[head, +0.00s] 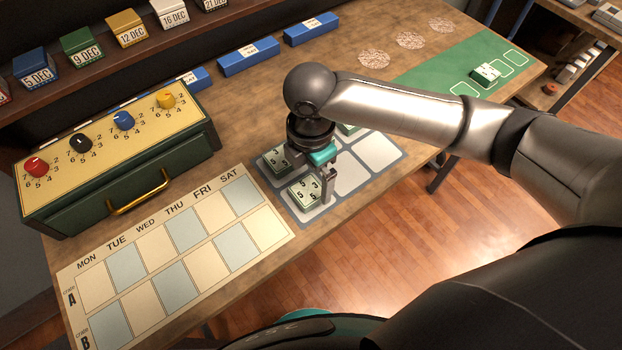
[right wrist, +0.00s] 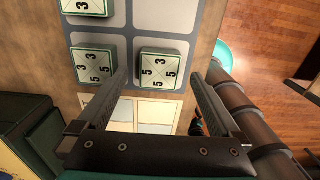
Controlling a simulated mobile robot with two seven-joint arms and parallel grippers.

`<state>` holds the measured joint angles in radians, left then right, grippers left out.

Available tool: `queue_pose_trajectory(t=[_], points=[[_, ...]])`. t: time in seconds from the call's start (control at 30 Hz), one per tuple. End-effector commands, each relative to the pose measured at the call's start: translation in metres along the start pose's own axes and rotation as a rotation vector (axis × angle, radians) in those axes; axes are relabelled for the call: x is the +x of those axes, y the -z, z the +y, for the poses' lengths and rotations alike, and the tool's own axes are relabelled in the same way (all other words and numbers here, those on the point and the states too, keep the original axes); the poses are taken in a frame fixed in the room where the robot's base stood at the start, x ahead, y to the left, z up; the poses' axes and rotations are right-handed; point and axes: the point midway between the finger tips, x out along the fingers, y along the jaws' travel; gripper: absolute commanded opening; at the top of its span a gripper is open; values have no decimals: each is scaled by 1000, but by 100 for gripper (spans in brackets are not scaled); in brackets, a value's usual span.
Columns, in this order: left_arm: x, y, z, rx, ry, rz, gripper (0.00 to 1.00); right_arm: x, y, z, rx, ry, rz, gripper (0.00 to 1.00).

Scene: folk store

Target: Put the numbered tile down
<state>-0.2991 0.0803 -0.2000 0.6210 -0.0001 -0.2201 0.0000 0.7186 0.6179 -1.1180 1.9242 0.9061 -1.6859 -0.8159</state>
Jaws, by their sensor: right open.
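A pale green-edged numbered tile (head: 304,192) lies flat in a near cell of the grey grid mat (head: 372,187). My right gripper (head: 326,190) is at this tile, pointing down. In the right wrist view the tile (right wrist: 160,68) shows between the spread fingers of the gripper (right wrist: 168,70), with a gap on either side. A second numbered tile (head: 275,158) lies in the neighbouring cell and also shows in the wrist view (right wrist: 94,66). A third tile (head: 347,129) is partly hidden by my right arm. My left gripper is out of view.
A weekday board (head: 168,268) lies left of the mat. A green box with coloured dials (head: 120,150) stands behind it. A green strip (head: 440,70) with another tile (head: 486,74) lies at the right. Blue blocks (head: 248,57) line the back. Several mat cells are empty.

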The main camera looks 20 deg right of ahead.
Motion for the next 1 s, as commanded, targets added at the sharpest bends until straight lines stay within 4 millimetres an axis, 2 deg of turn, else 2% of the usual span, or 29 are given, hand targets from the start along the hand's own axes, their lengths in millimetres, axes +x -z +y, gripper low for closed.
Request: queue_pose_trajectory(t=[0.03,0.2,0.4,0.57,1.0], points=[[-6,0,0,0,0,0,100,-16,-1,2,0,-6,-1,100],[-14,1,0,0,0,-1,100,-52,-1,1,1,-5,-1,100],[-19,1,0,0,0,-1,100,-80,0,1,1,-1,0,100],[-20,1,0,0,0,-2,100,-87,0,1,1,-1,0,100],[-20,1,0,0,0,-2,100,-87,0,0,1,0,0,100]])
